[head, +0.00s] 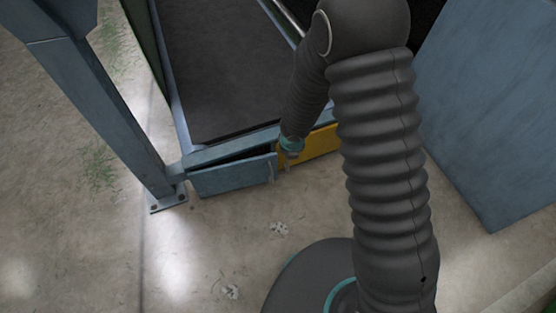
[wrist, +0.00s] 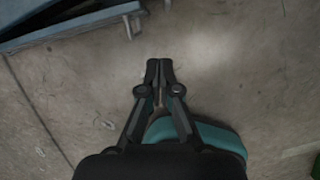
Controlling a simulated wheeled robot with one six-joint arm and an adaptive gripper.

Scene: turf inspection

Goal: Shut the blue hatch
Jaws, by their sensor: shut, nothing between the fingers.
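The blue hatch (head: 232,176) is on the low front of the blue frame, in the head view. It stands ajar, with a dark gap along its top edge. A blue panel with a dark gap, which looks like the hatch (wrist: 75,22), also shows at the upper left of the wrist view. My gripper (head: 287,168) is just off the hatch's right end in the head view, in front of the yellow panel; whether it touches the hatch I cannot tell. In the wrist view my gripper (wrist: 159,64) has its fingertips together, with bare floor beyond them.
A yellow panel (head: 322,143) is beside the hatch, partly behind my arm. A dark belt (head: 222,65) lies above and behind them. A blue post (head: 105,110) stands at the left, and a large blue panel (head: 495,120) at the right. The concrete floor (head: 200,250) in front is mostly clear.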

